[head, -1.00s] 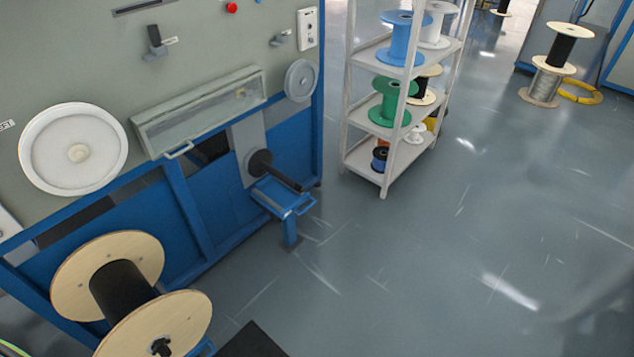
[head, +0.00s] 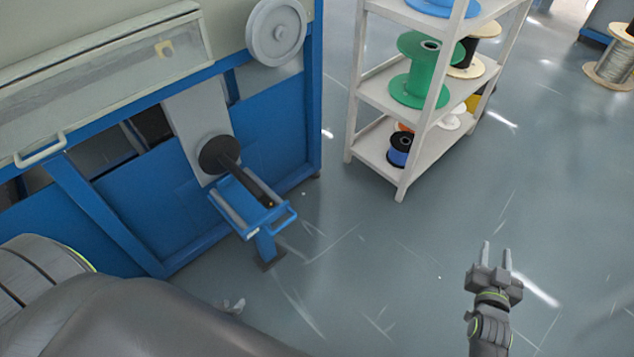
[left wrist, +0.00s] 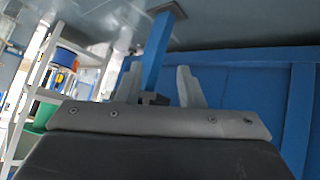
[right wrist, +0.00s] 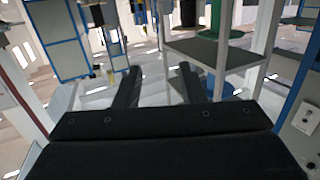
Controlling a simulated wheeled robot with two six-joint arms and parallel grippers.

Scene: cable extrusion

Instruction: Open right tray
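The right tray (head: 238,203) is a blue tray with a bar handle (head: 284,221), on a blue post (head: 266,245) at the machine's lower front, below a black spindle (head: 245,180). My left gripper (head: 236,306) shows only as a small tip in the head view, lower than the tray and mostly hidden by my arm. In the left wrist view its fingers (left wrist: 160,88) are apart, with the blue post (left wrist: 159,50) beyond them. I see nothing held. My right gripper (head: 497,254) is open and empty over the floor at the right, apart from the tray.
A white shelf rack (head: 425,140) with several spools stands right of the machine (head: 110,190). A long clear-fronted box (head: 110,75) with a handle is on the machine at upper left. The floor (head: 400,265) between tray and right gripper is clear.

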